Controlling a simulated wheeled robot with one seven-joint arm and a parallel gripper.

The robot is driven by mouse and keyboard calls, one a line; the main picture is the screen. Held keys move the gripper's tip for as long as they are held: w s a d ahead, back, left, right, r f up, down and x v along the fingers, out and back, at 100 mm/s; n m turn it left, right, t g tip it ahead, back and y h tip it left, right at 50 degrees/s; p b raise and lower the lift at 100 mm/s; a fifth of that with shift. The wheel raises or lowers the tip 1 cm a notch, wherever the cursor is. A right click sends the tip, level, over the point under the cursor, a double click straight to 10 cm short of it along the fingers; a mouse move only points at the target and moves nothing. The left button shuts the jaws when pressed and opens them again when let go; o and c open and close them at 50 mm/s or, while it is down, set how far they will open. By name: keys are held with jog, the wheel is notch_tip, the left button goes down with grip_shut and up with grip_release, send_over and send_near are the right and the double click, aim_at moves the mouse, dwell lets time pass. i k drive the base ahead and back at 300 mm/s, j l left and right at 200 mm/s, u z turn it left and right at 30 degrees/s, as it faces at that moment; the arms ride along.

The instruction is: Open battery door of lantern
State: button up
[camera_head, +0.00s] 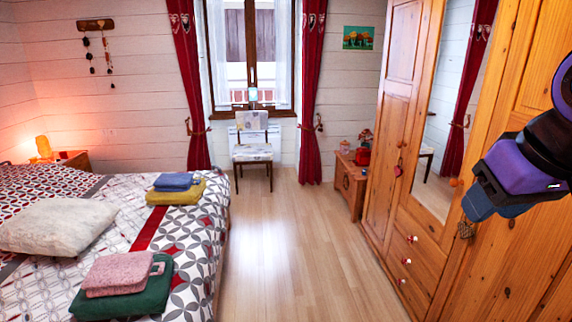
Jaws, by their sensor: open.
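I cannot pick out a lantern with a battery door for certain. A small pale cylinder-shaped object (253,96) stands in front of the window, above the chair back; it is too small to tell what it is. Part of my arm, purple and black, reaches in from the right edge in front of the wardrobe. I see no gripper fingers on it. It is well apart from the pale object.
A bed (190,245) with folded towels and a pillow (58,226) fills the left. A chair (253,152) stands at the window. A wooden wardrobe (395,105) lines the right, with a small cabinet (348,183) beyond it. The floor (290,250) between is clear.

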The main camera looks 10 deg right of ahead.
aim_at(362, 149)
jog(key=i, duration=1.75)
jog(key=i+z, duration=0.25)
jog(key=i, duration=0.3)
jog(key=i+z, duration=0.2)
jog(key=i, duration=0.35)
jog(key=i+j+z, duration=0.25)
jog(key=i, duration=0.3)
jog(key=i+z, duration=0.3)
jog(key=k, duration=0.1)
